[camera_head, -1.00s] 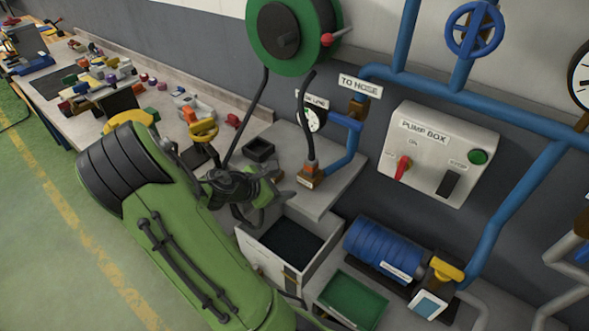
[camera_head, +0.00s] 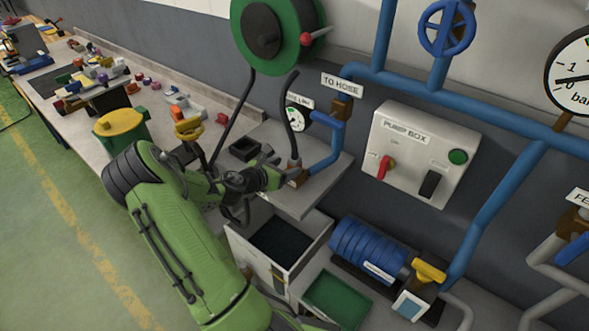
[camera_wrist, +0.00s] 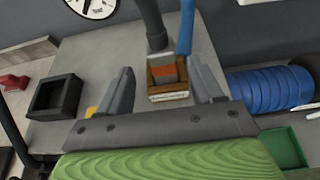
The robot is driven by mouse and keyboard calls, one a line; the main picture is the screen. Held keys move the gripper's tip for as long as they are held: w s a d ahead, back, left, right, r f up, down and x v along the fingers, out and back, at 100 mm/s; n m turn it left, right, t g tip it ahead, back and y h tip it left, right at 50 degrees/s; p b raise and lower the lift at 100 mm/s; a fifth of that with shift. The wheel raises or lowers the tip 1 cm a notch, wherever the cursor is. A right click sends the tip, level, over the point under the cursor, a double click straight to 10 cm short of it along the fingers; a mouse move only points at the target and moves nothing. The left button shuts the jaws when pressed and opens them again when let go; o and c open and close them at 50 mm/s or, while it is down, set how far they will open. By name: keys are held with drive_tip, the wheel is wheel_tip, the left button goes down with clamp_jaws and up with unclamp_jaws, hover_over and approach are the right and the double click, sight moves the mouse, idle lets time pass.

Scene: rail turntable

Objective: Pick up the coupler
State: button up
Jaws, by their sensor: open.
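What looks like the coupler (camera_wrist: 165,72), an orange piece at the lower end of a dark hose (camera_wrist: 150,20), sits upright in a brown block with a pale label on the grey worktop (camera_wrist: 215,62). In the wrist view it shows between and beyond my two fingers. In the head view, my gripper (camera_head: 284,172) is close beside the brown block (camera_head: 298,178) and partly hides it. My gripper (camera_wrist: 160,78) is open, with nothing held. I cannot tell whether a finger touches the block.
A blue pipe (camera_head: 340,150) rises just right of the block. A black open box (camera_head: 245,148) is to the left. A hose reel (camera_head: 318,30) hangs above.

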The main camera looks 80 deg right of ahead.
sight(291, 165)
drive_tip(key=x, duration=0.5)
drive_tip(key=shift+s+d+f, duration=0.1)
drive_tip(key=shift+s+f, duration=0.05)
drive_tip(key=shift+s, duration=0.1)
drive_tip(key=shift+c, duration=0.7)
drive_tip(key=c, duration=1.1)
